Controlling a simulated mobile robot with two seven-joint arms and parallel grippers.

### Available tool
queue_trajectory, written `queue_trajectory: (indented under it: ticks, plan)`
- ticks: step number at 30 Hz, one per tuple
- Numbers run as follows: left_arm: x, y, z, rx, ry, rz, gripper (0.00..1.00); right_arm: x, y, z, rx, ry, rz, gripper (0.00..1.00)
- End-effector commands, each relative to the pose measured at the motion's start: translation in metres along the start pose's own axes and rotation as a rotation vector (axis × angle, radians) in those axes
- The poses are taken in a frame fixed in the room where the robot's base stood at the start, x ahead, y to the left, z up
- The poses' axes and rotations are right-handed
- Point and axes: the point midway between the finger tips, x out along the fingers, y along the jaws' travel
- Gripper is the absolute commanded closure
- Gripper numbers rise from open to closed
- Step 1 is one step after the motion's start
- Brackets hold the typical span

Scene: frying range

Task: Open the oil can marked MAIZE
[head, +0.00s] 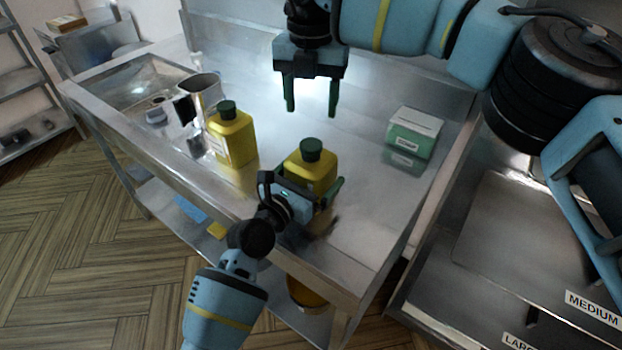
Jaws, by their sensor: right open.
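A yellow oil can (313,166) with a dark green cap (311,149) stands upright on the steel table, near its front edge. My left gripper (304,187) is low around its body, with a finger on each side, and looks shut on it. The gripper hides the can's lower front, and I see no marking there. A second yellow oil can (232,140) with a dark green cap stands to the left; its label is too small to read. My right gripper (311,108) is open and empty, pointing down above and behind the nearer can, apart from its cap.
A steel jug (203,92) stands beside the left can. A green and white box (414,133) sits at the right of the steel table (365,215). A dark round stack (545,75) and trays marked MEDIUM (592,305) are further right. The tabletop between cans and box is clear.

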Motion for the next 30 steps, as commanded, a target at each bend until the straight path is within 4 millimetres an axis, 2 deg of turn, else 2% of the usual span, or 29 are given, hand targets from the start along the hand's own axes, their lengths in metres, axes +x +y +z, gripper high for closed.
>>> queue_trajectory:
  ticks: [4,21,26,30]
  plan:
    - [-0.0001,-0.0002,0.0001,0.000,0.000,0.000,0.03,0.0000,0.0000,0.0000,0.000,0.000,0.000,0.43]
    - [-0.0003,-0.0002,0.0000,0.000,0.000,0.000,0.77,0.0001,0.0001,-0.0001,0.025,0.000,0.000,0.43]
    - [-0.0003,-0.0002,0.0000,-0.001,0.000,0.000,0.79,0.0002,0.0004,-0.0003,0.166,0.001,0.000,0.43]
    - [-0.0003,-0.0002,-0.0001,-0.001,0.000,0.000,0.79,0.0005,0.0005,-0.0006,0.377,0.002,0.000,0.43]
